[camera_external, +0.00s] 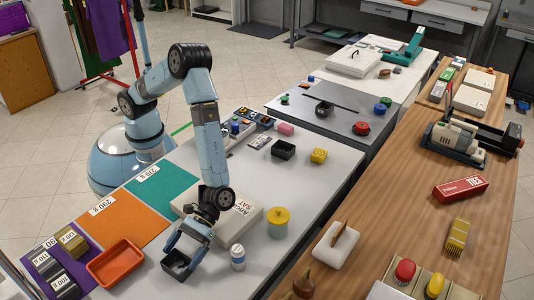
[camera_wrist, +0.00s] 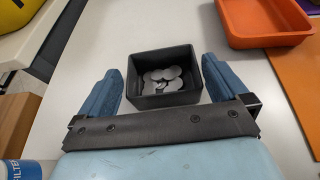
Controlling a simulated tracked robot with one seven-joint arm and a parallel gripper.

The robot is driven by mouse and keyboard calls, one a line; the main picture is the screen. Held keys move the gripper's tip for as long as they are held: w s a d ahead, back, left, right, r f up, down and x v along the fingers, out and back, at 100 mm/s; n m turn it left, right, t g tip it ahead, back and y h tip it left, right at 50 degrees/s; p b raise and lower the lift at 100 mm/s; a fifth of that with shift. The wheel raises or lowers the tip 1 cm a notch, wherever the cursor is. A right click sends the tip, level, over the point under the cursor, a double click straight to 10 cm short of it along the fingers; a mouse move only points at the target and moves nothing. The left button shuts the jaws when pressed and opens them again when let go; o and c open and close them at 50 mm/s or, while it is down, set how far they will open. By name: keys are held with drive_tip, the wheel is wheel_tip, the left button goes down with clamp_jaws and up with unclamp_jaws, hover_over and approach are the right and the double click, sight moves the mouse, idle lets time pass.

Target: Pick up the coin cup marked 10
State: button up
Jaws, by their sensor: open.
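A small black square cup (camera_wrist: 163,97) holds several silver coins and lies between my fingers in the wrist view. No number can be read on it. It also shows below my gripper in the external view (camera_external: 176,265), near the table's front edge. My gripper (camera_wrist: 160,84) is open, with one blue finger on each side of the cup and a gap visible at both sides. In the external view my gripper (camera_external: 184,250) points down over the cup. Another black box (camera_external: 284,149) stands farther back on the white table; I cannot read a mark on it.
An orange-red tray (camera_external: 115,263) lies left of the cup, also top right in the wrist view (camera_wrist: 262,22). A white bottle (camera_external: 238,257), a yellow canister (camera_external: 278,222) and a flat white box (camera_external: 240,222) stand to the right and behind. Weight blocks (camera_external: 48,265) sit far left.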

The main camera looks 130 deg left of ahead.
sight(171, 273)
drive_tip(key=shift+f, duration=0.45)
drive_tip(key=x, duration=0.5)
drive_tip(key=c, duration=0.7)
